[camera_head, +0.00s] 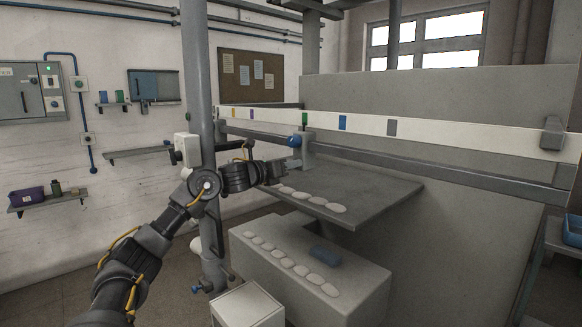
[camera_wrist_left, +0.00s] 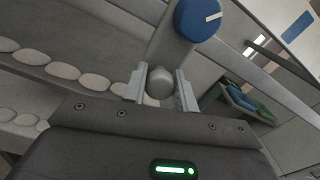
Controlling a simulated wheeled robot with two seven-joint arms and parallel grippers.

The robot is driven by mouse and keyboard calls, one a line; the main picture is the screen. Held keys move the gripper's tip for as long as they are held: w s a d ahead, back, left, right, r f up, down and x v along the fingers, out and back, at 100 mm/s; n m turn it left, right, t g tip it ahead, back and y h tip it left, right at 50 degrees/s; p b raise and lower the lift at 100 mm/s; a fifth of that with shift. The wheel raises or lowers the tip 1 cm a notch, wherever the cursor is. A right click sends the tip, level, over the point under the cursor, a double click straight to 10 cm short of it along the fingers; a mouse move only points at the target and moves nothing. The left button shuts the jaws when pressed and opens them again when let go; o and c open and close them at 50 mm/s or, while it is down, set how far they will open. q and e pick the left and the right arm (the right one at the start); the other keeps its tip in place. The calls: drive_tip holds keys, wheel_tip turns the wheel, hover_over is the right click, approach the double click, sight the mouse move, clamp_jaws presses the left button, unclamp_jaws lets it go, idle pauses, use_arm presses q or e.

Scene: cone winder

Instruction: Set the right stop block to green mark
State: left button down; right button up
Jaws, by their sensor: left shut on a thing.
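A grey stop block (camera_head: 308,150) with a blue knob (camera_head: 294,141) sits on the long rail, just below the green mark (camera_head: 305,118) on the white scale strip. In the left wrist view the blue knob (camera_wrist_left: 198,18) has a white line, and a rounded grey stub (camera_wrist_left: 158,88) sits below it. My left gripper (camera_head: 280,171) is just under the block; in the left wrist view its fingers (camera_wrist_left: 160,88) are closed around the stub. Exact alignment of block and mark is hard to tell. My right gripper is out of view.
The strip also carries a blue mark (camera_head: 342,122) and a grey mark (camera_head: 392,127). A grey block (camera_head: 553,133) stands at its right end. Below the rail is a grey shelf (camera_head: 375,190) with several pale oval pieces. A grey column (camera_head: 198,75) stands beside my left arm.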

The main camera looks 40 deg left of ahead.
use_arm(q)
drive_tip(key=c, duration=1.1)
unclamp_jaws()
drive_tip(key=shift+s+f, duration=0.1)
drive_tip(key=s+a+b, duration=0.1)
drive_tip(key=s+b, duration=0.7)
drive_tip(key=s, duration=0.2)
drive_tip(key=shift+s+b, duration=0.3)
drive_tip(key=shift+b, duration=0.05)
